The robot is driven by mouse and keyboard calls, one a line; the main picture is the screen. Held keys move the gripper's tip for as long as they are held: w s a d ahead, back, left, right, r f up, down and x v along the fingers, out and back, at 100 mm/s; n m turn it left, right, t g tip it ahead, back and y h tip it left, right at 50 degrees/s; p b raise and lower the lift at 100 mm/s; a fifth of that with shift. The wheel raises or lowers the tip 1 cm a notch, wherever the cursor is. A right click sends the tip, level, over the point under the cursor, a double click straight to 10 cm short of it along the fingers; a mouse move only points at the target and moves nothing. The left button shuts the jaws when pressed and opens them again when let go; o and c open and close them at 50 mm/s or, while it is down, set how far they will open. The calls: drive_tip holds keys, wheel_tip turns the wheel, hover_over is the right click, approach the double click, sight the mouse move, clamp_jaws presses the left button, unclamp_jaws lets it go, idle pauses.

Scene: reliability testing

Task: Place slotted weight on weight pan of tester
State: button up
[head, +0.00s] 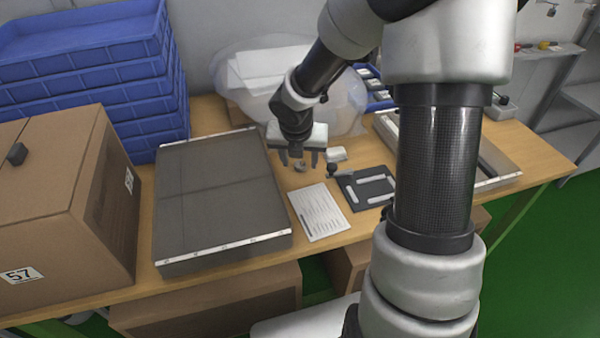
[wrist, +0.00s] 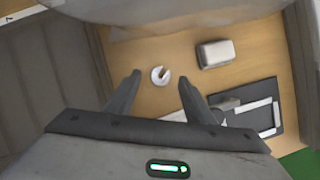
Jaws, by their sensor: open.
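A small pale round disc with a dark slot-like mark lies on the wooden table in the wrist view (wrist: 160,76); it looks like the slotted weight. In the head view the weight (head: 300,166) is small and partly unclear below my gripper (head: 300,157). My gripper is open and empty, pointing down. In the wrist view the disc shows between the tips of my gripper (wrist: 159,80), slightly beyond them; contact cannot be seen. A pale block (head: 336,154) stands right of the weight and also shows in the wrist view (wrist: 215,53). I cannot clearly identify the tester's weight pan.
A dark panel with white strips (head: 350,192) lies right of a printed sheet (head: 319,212). A large flat grey case (head: 215,205) borders the left. Blue crates (head: 95,75), a cardboard box (head: 60,200) and a plastic bag (head: 345,100) crowd the left and back.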

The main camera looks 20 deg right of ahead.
drive_tip(key=shift+w+f, duration=0.2)
drive_tip(key=shift+f, duration=0.35)
drive_tip(key=shift+d+r, duration=0.1)
